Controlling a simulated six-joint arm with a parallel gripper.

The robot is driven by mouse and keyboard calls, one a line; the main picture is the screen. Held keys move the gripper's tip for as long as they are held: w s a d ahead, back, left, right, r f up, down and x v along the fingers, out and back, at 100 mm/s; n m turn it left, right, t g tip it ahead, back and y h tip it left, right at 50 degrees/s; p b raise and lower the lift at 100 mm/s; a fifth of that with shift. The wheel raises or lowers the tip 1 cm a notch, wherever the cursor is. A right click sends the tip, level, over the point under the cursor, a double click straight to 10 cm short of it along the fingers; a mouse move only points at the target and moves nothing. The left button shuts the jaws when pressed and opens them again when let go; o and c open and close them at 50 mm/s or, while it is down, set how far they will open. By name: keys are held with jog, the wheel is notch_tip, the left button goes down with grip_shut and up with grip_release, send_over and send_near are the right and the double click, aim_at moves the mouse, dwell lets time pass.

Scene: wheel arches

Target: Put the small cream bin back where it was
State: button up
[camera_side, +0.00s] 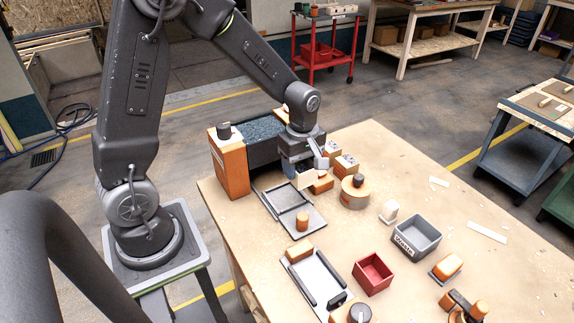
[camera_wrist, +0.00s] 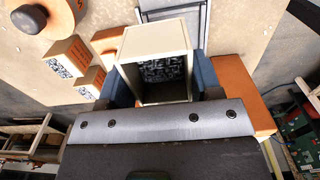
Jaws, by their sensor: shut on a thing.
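The small cream bin (camera_wrist: 158,38) is between the blue fingers of my gripper (camera_wrist: 162,82) in the wrist view. Its open top faces that camera, and a dark speckled patch shows inside. In the side view my gripper (camera_side: 304,166) is shut on the cream bin (camera_side: 304,181), above the back left part of the table. The bin is partly hidden there by the gripper, and I cannot tell whether its underside touches anything.
A dark container of blue-grey bits (camera_side: 262,131) and an orange block (camera_side: 230,165) stand behind left. Small orange-and-cream boxes (camera_side: 345,165) and a round wooden piece (camera_side: 354,196) are close on the right. A grey tray (camera_side: 313,222), red bin (camera_side: 372,275) and grey bin (camera_side: 428,242) stand nearer the front.

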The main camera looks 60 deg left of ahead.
jog(key=w+d+f, duration=0.2)
jog(key=d, duration=0.6)
jog(key=w+d+f, duration=0.1)
jog(key=d, duration=0.6)
jog(key=shift+d+f, duration=0.15)
jog(key=shift+f, duration=1.6)
jog(key=shift+d+f, duration=0.1)
jog(key=shift+f, duration=1.6)
jog(key=shift+f, duration=0.15)
jog(key=o, duration=1.1)
notch_tip(320, 180, up, 13)
jog(key=s+a+r+m+t, duration=0.1)
jog(key=s+a+r+m, duration=0.25)
jog(key=r, duration=0.25)
jog(key=s+a+r+m+t, duration=0.2)
jog(key=s+r+m, duration=0.2)
jog(key=r, duration=0.1)
jog(key=s+a+r+m+t, duration=0.1)
jog(key=s+a+m, duration=0.1)
jog(key=s+m, duration=0.3)
jog(key=s+a+r+m+t, duration=0.1)
jog(key=s+a+r+m, duration=0.1)
jog(key=s+m, duration=0.3)
jog(key=shift+s+r+t, duration=0.3)
jog(key=shift+s, duration=0.25)
